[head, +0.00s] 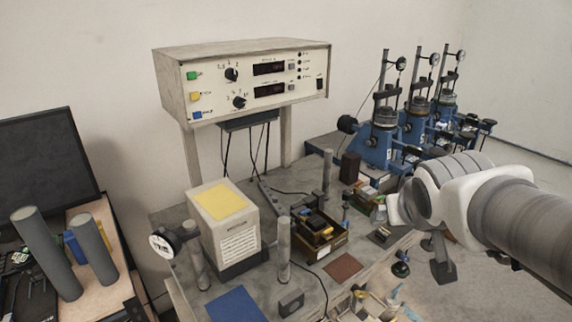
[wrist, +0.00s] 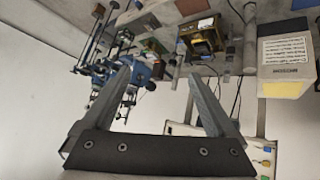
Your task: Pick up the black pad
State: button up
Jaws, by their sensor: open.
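A small dark flat piece (head: 381,236), which looks like the black pad, lies on the grey bench right of the parts tray. In the wrist view a similar dark piece (wrist: 147,22) shows near the top edge; I cannot be sure it is the same one. My gripper (head: 436,258) hangs at the right of the head view, beyond the bench's right side and apart from the piece. In the wrist view its two grey fingers (wrist: 160,73) are spread, with nothing held between them.
A tray (head: 318,240) with parts, a brown pad (head: 343,266), a blue pad (head: 235,305) and a box with a yellow top (head: 222,202) share the bench. Upright grey cylinders (head: 284,250) stand nearby. Blue dial-gauge stands (head: 384,140) are behind. Small bottles crowd the front right.

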jog(key=w+d+f+n+t+b, duration=0.1)
jog(key=w+d+f+t+b, duration=0.15)
jog(key=w+d, duration=0.45)
jog(key=n+y+b, duration=0.3)
jog(key=n+y, duration=0.3)
jog(key=y, duration=0.4)
send_near(318, 221)
jog(key=x, duration=0.3)
jog(key=shift+w+d+f, duration=0.1)
jog(key=shift+w+f, duration=0.2)
jog(key=shift+w, duration=0.05)
jog(key=shift+a+x, duration=0.15)
jog(key=shift+x, duration=1.25)
jog(key=shift+a+x, duration=0.2)
jog(key=shift+x, duration=1.15)
jog(key=shift+s+r, duration=0.15)
jog(key=shift+t, duration=0.25)
grip_shut()
